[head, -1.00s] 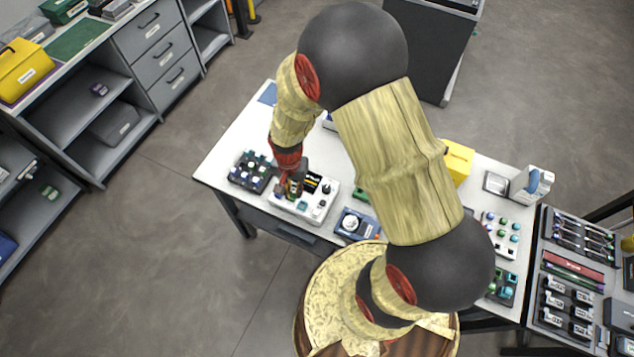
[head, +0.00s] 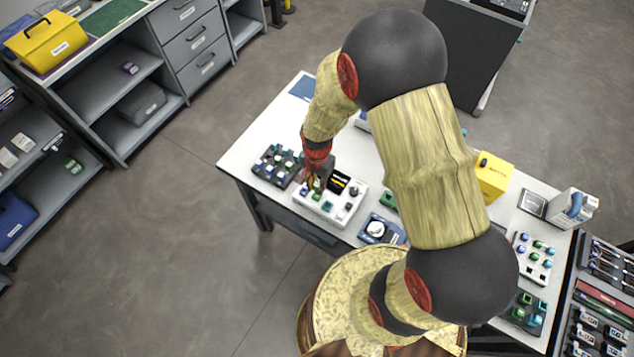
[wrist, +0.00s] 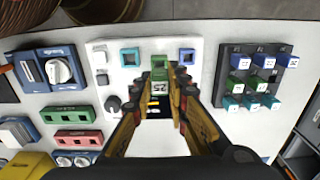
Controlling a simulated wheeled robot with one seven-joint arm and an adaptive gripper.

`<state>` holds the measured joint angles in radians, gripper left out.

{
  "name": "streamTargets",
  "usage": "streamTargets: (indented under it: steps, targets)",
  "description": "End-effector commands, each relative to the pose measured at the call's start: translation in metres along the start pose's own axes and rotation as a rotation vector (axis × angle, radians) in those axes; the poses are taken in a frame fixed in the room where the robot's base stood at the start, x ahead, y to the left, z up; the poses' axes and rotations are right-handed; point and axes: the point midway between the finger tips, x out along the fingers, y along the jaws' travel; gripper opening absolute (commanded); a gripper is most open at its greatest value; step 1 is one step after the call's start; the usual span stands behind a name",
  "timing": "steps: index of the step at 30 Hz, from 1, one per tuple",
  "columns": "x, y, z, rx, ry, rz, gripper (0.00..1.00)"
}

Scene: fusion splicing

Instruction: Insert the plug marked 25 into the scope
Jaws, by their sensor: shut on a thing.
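The plug marked 25 (wrist: 159,72) is green with a white label, and it is between the fingertips of my gripper (wrist: 160,84) in the wrist view. My gripper is shut on it. The plug is over the upper part of the scope (wrist: 204,48), a white device, between a teal square socket (wrist: 130,57) and a blue square socket (wrist: 187,56). The plug and fingers hide what lies beneath, so I cannot tell whether it is seated or above the surface. In the head view, my gripper (head: 316,182) is over the left part of the scope (head: 350,204).
A black rack (wrist: 287,48) with several blue, green and teal plugs stands close to the scope at the right of the wrist view. A blue device with a white dial (wrist: 60,70) and green (wrist: 70,116) and red (wrist: 78,140) blocks are at the left.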

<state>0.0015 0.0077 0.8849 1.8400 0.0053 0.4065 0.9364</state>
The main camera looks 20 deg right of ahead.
Motion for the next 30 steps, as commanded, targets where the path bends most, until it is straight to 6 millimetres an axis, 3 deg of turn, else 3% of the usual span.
streamTargets:
  steps: [30]
  targets:
    - [0.013,0.000,0.000,0.000,0.000,0.000,0.00]
